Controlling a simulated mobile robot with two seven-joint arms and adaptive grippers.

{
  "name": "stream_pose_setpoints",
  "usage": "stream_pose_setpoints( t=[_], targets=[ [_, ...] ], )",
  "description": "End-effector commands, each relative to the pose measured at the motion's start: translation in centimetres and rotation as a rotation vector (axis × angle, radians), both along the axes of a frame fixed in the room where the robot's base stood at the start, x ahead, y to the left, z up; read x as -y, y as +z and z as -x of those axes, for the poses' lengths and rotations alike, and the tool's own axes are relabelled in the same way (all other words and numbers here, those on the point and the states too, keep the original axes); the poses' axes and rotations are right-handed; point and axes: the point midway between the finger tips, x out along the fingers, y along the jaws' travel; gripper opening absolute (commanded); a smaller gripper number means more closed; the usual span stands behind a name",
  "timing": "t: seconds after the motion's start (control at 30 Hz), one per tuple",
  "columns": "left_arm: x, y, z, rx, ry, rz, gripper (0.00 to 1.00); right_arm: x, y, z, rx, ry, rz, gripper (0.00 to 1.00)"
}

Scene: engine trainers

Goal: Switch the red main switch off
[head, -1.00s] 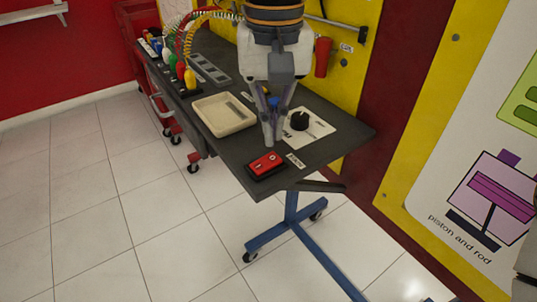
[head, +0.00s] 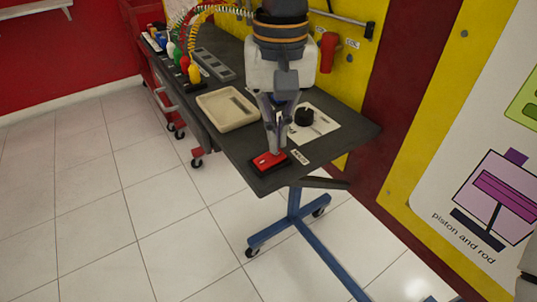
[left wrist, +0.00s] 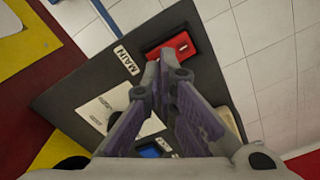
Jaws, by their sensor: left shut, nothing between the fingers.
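The red main switch (head: 269,162) sits on a dark base near the front corner of the dark table. It also shows in the left wrist view (left wrist: 172,48), where a small dark mark is on its red face, beside a white label reading MAIN (left wrist: 126,60). My left gripper (head: 276,150) is shut and empty, with its fingertips at the rear edge of the switch. In the left wrist view the fingertips (left wrist: 160,66) overlap the lower edge of the switch; whether they touch it I cannot tell. My right gripper is not in view.
A beige tray (head: 228,110) lies left of the gripper on the table (head: 248,150). A black knob on a white plate (head: 318,128) stands to the right. Coloured coiled hoses (head: 200,14) are at the back left. A yellow and dark red wall borders the right side.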

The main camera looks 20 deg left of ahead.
Motion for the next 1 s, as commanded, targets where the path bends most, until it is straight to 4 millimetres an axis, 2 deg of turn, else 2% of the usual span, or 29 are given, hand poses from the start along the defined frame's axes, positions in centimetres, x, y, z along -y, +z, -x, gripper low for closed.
stream_pose_setpoints(
  t=[1.0],
  targets=[
    [-0.01, -0.58, -0.01, -0.001, 0.001, -0.001, 0.00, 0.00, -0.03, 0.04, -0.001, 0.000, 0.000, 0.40]
  ],
)
